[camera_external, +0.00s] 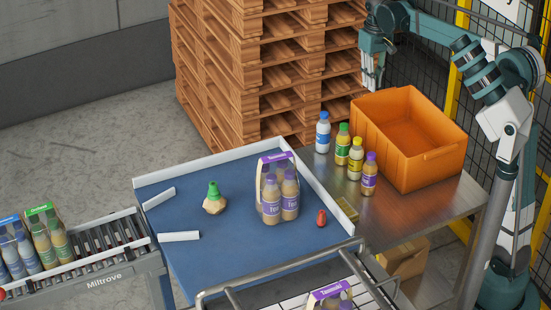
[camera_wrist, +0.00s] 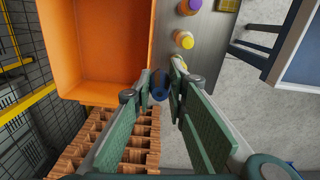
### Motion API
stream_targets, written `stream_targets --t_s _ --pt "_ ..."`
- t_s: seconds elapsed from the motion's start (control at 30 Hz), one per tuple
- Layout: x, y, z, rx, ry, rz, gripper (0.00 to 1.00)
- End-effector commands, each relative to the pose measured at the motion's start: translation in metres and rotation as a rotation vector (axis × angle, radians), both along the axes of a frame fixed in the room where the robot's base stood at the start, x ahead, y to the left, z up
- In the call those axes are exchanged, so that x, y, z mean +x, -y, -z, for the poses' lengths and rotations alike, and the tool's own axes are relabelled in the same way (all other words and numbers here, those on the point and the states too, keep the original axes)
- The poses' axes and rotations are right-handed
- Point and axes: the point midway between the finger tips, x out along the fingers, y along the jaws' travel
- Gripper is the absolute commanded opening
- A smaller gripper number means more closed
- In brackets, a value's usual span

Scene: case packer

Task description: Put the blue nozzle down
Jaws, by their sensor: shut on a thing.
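My gripper (camera_external: 371,76) is raised at the upper right, in front of the pallet stack and beyond the orange crate (camera_external: 437,155). In the wrist view my gripper (camera_wrist: 168,84) has its fingertips close together around a dark blue piece, the blue nozzle (camera_wrist: 160,85). It is held in the air, with the crate (camera_wrist: 95,45) to its upper left and the metal table (camera_wrist: 214,45) to its upper right. In the external view the nozzle is too small to make out.
Several capped bottles (camera_external: 341,148) stand in a row left of the crate. The blue tray table (camera_external: 215,250) holds a bottle pack (camera_external: 279,190), a green nozzle (camera_external: 213,189) on a beige lump, a red piece (camera_external: 321,218) and white strips. Wooden pallets (camera_external: 225,80) stand behind.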

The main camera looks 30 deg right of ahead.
Motion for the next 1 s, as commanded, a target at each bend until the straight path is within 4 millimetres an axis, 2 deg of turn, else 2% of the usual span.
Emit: stream_targets --t_s 0.17,0.47,1.0 --pt "-0.006 -0.035 -0.006 0.0 0.0 -0.064 0.03" --pt "-0.026 -0.114 -0.015 0.0 0.0 -0.215 0.03" --pt "-0.082 -0.248 -0.031 0.0 0.0 -0.486 0.03"
